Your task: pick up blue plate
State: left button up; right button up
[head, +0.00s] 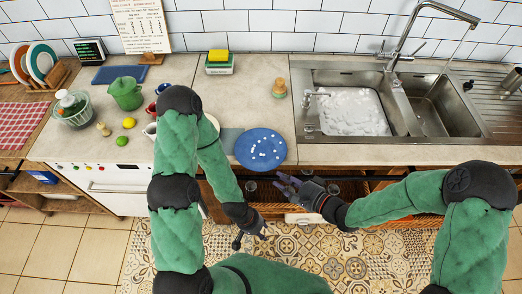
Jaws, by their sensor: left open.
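The blue plate (260,149) with small white spots lies flat on the counter, near its front edge and left of the sink. My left gripper (252,236) is open and empty, low in front of the counter and below the plate in the picture. My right gripper (283,187) is in front of the counter edge, just below and right of the plate, apart from it. Its fingers are small and dark, and I cannot tell how far they are spread.
A steel sink (420,105) with foam is on the right. An open drawer (262,208) juts out below the counter.

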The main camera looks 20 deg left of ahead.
aim_at(260, 166)
jog(key=b+x, duration=0.2)
jog(key=x, duration=0.8)
jog(key=shift+a+f+b, duration=0.1)
jog(key=shift+a+b, duration=0.15)
jog(key=shift+b, duration=0.15)
grip_shut()
